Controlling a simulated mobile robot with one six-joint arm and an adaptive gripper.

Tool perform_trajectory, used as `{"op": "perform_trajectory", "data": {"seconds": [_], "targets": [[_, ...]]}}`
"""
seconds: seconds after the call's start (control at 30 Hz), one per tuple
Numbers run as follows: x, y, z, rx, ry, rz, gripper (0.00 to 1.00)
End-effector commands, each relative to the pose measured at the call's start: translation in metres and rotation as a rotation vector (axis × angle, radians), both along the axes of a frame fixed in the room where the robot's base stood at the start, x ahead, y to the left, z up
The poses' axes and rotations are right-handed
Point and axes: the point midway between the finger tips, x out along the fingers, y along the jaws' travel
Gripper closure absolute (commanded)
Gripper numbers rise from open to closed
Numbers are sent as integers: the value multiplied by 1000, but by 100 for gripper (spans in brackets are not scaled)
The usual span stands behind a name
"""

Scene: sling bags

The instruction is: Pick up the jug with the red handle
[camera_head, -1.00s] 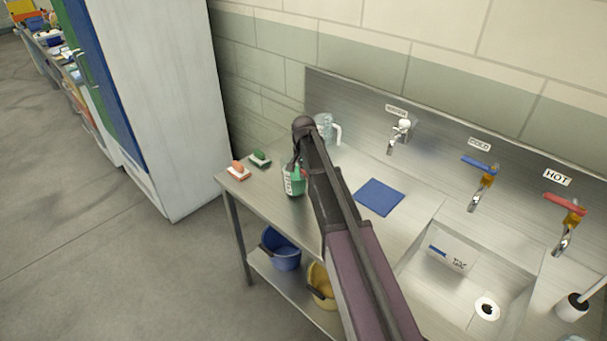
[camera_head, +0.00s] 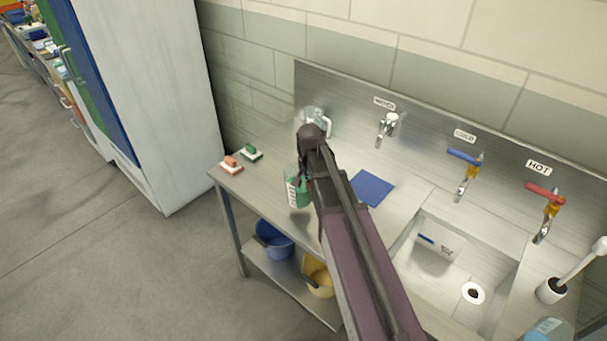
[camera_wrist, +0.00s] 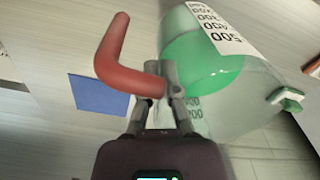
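The jug (camera_wrist: 218,85) is clear with green liquid, a white scale label and a red handle (camera_wrist: 118,60).
A clear jug with a white handle (camera_head: 325,126) stands behind my gripper. Green (camera_head: 251,153) and orange (camera_head: 231,165) scrubbers lie on the counter's left end. Taps line the back wall.

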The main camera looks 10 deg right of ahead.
Motion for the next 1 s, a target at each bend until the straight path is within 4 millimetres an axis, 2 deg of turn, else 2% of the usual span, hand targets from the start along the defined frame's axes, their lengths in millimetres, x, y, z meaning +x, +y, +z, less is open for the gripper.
{"op": "perform_trajectory", "data": {"seconds": [0.03, 0.1, 0.3, 1.0], "targets": [[-10, -1, 1, 0, 0, 0, 100], [-16, -2, 2, 0, 0, 0, 100], [-25, -4, 3, 0, 0, 0, 100], [-25, -4, 3, 0, 0, 0, 100]]}}
